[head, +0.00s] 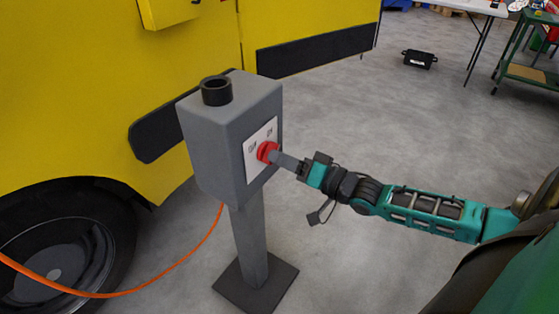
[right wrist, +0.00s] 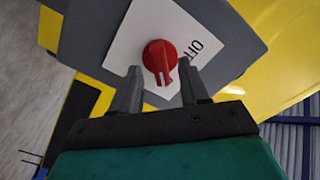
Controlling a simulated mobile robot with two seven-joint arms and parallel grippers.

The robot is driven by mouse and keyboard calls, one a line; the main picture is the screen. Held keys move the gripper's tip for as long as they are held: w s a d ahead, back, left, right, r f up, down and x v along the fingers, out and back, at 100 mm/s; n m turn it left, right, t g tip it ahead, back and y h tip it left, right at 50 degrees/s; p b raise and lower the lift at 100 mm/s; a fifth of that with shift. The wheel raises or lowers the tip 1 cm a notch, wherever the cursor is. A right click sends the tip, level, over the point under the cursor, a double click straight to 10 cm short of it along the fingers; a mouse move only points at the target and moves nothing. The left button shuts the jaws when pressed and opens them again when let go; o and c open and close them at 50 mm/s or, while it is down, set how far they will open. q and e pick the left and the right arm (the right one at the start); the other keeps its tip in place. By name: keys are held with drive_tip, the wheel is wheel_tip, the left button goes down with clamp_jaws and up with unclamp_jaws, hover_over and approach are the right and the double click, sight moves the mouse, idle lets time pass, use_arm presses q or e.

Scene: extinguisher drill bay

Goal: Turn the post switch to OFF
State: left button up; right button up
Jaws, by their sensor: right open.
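The post switch is a grey box (head: 212,140) on a grey post (head: 250,245) with a dark base plate. A white label plate (head: 250,157) with dark lettering is on its right face. A red knob (head: 265,151) sits on the plate. My right gripper (head: 282,158) reaches it from the right. In the right wrist view, the open fingers (right wrist: 160,80) stand on either side of the red knob (right wrist: 158,56), with visible gaps. The knob's light mark points down toward the gripper, and OFF is printed at its right. My left gripper is not in view.
A yellow vehicle (head: 75,95) with a dark wheel (head: 60,255) stands close behind the post. A black ring (head: 216,91) sits on the box top. An orange cable (head: 150,286) runs left from the post. Grey floor is clear at the back right, before a black case (head: 418,59).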

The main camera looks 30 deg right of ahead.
drive_tip(key=shift+x, duration=0.85)
drive_tip(key=shift+s, duration=0.1)
clamp_jaws()
